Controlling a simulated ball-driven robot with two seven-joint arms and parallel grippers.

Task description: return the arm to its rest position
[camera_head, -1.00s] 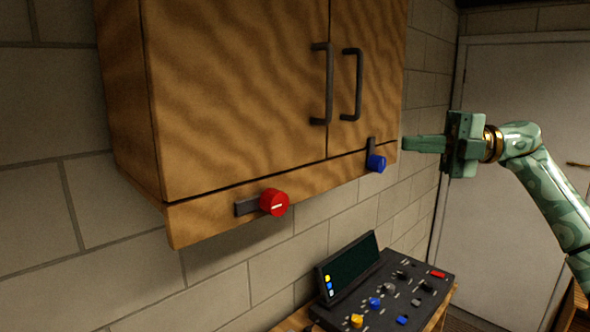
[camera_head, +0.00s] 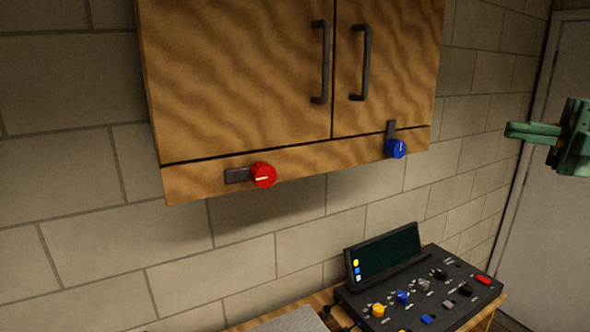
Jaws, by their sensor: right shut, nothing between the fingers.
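My right gripper (camera_head: 532,131) shows at the right edge of the head view, pale green, its fingers pointing left. Its fingers are shut with nothing between them, and it hangs in free air, apart from the cabinet. The rest of the right arm is cut off by the picture's edge. My left gripper is not in view.
A wooden wall cabinet (camera_head: 235,75) has two dark handles, a red knob (camera_head: 263,175) and a blue knob (camera_head: 396,149) along its lower strip. Below, a black control panel (camera_head: 425,290) with a screen stands on a wooden table (camera_head: 320,299). A door (camera_head: 545,220) is at right.

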